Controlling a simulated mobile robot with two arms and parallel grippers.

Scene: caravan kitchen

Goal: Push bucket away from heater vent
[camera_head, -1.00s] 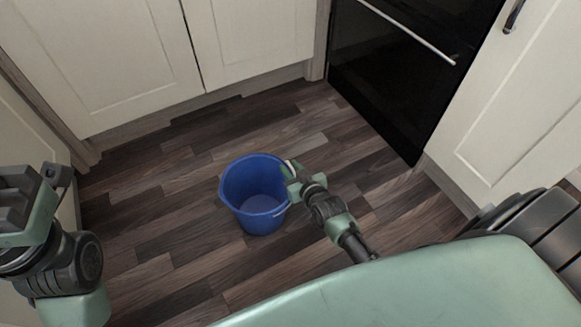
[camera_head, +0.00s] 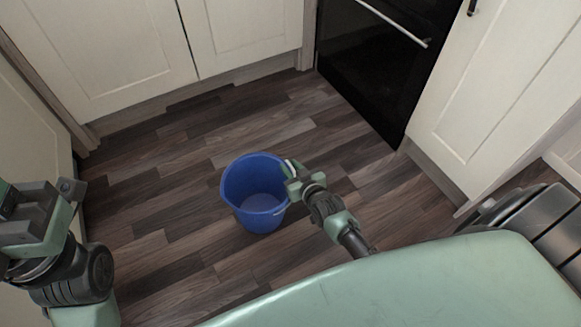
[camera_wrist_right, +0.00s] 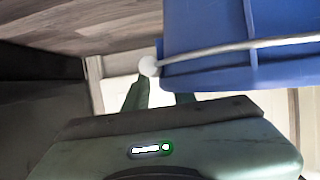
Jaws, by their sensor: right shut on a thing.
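The blue bucket (camera_head: 262,221) stands upright on the wooden floor in the middle of the head view and looks empty. My right gripper (camera_head: 291,170) is shut on the bucket at its right rim. In the right wrist view the blue bucket wall (camera_wrist_right: 205,25) fills the upper right, with its thin wire handle (camera_wrist_right: 235,46) and a white knob near my fingers (camera_wrist_right: 160,97). My left gripper (camera_head: 65,190) is at the left edge, away from the bucket, and its jaw opening is unclear. I cannot make out a heater vent.
Cream cupboards (camera_head: 110,50) line the back, with a black oven (camera_head: 370,70) to their right and another cream cupboard (camera_head: 490,90) at far right. The floor (camera_head: 170,205) around the bucket is clear.

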